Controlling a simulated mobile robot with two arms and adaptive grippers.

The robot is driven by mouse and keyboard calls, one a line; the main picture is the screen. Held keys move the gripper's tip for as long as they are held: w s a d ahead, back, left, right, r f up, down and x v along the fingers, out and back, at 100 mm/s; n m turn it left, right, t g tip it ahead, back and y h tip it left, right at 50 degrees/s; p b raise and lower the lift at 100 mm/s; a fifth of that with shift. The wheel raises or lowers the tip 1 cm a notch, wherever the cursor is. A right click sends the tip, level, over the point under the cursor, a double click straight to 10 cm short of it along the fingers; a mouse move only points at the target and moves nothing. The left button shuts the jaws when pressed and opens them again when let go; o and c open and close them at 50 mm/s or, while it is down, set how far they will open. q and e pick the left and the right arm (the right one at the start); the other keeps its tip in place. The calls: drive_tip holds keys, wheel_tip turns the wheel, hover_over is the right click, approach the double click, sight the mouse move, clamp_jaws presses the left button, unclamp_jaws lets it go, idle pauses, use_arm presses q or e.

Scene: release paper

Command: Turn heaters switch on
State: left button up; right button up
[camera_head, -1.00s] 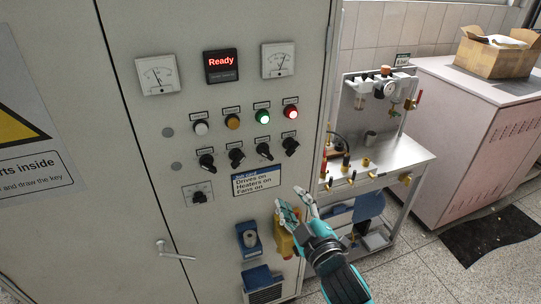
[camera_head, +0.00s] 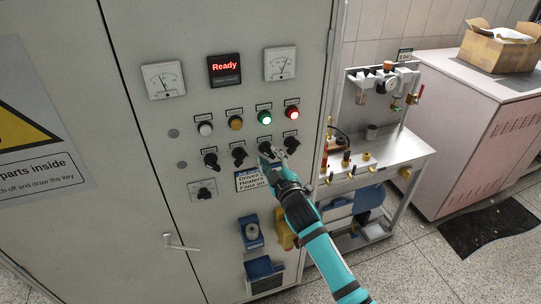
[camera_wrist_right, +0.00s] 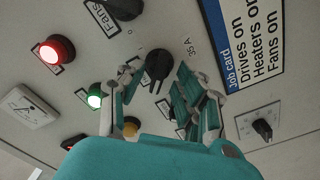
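The third rotary switch of the lower row (camera_head: 265,147) is a black knob on the grey cabinet, below the lit green lamp. It also shows in the right wrist view (camera_wrist_right: 158,65); its name label is not readable. My right gripper (camera_head: 272,153) is at this switch. In the right wrist view its fingers (camera_wrist_right: 156,83) are apart, one on each side of the knob; I cannot tell whether they touch it. The switch labelled Fans (camera_wrist_right: 122,8) is beside it. The job card (camera_head: 249,181) reads drives, heaters and fans on. My left gripper is not in view.
Other knobs (camera_head: 239,155) sit close by in the row. The green lamp (camera_head: 265,118) and red lamp (camera_head: 292,113) are lit; the display (camera_head: 224,69) reads Ready. A smaller knob (camera_head: 204,194) is lower left. A metal bench (camera_head: 392,160) stands to the right.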

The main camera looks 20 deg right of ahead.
drive_tip(key=shift+w, duration=0.1)
drive_tip(key=shift+c, duration=0.2)
clamp_jaws()
drive_tip(key=shift+m, duration=0.3)
drive_tip(key=m, duration=0.3)
drive_tip(key=shift+m, duration=0.4)
drive_tip(key=m, duration=0.4)
drive_tip(key=m+p, duration=0.1)
drive_tip(key=m, duration=0.4)
drive_tip(key=shift+m, duration=2.3)
